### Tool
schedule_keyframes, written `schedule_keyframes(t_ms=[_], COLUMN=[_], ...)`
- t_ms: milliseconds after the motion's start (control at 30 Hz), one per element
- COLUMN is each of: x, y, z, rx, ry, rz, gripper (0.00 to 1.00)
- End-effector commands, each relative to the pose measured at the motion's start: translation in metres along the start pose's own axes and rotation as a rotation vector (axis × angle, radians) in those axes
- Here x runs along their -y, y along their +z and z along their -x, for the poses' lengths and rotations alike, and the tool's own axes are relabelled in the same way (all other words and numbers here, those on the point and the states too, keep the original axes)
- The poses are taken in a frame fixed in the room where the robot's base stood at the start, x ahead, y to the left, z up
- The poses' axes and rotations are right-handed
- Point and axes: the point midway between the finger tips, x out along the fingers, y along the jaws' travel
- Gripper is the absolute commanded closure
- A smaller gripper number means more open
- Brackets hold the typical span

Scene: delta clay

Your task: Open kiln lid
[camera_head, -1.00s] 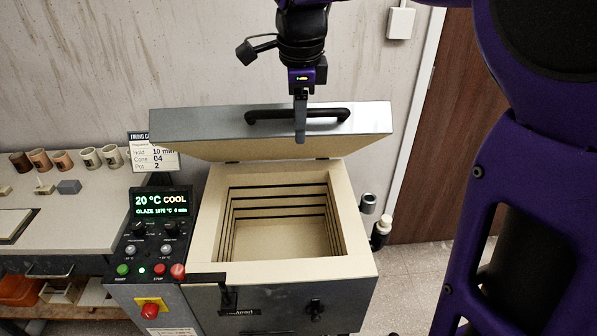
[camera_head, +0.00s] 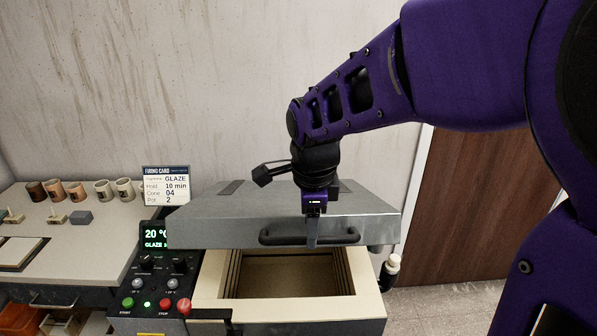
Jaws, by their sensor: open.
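The kiln (camera_head: 345,305) has a grey lid (camera_head: 222,233) that stands partly open, tilted over the back of the chamber (camera_head: 285,275). The front of the cream-lined chamber shows below the lid's front edge; its back is hidden. The lid's top and front face are visible. A black bar handle (camera_head: 345,237) runs across the front face. My gripper (camera_head: 312,236) points down at the middle of the handle, with its fingers overlapping the bar in view. It is open and seen edge-on. I cannot tell whether it touches the handle.
The control panel (camera_head: 155,265) with buttons is left of the chamber. A firing card (camera_head: 167,186) stands behind it. A bench (camera_head: 85,245) with several mugs is at the left. A brown door (camera_head: 470,205) is at the right. My arm crosses the upper right.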

Motion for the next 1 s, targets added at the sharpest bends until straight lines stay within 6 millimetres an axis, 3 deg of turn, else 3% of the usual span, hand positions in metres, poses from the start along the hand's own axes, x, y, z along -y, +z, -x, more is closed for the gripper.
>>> schedule_keyframes(t_ms=[233, 1000], x=[0.003, 0.024], y=[0.0, 0.0], z=[0.004, 0.053], rx=[0.0, 0.001], ry=[-0.003, -0.003], rz=[0.0, 0.0], gripper=[0.48, 0.48])
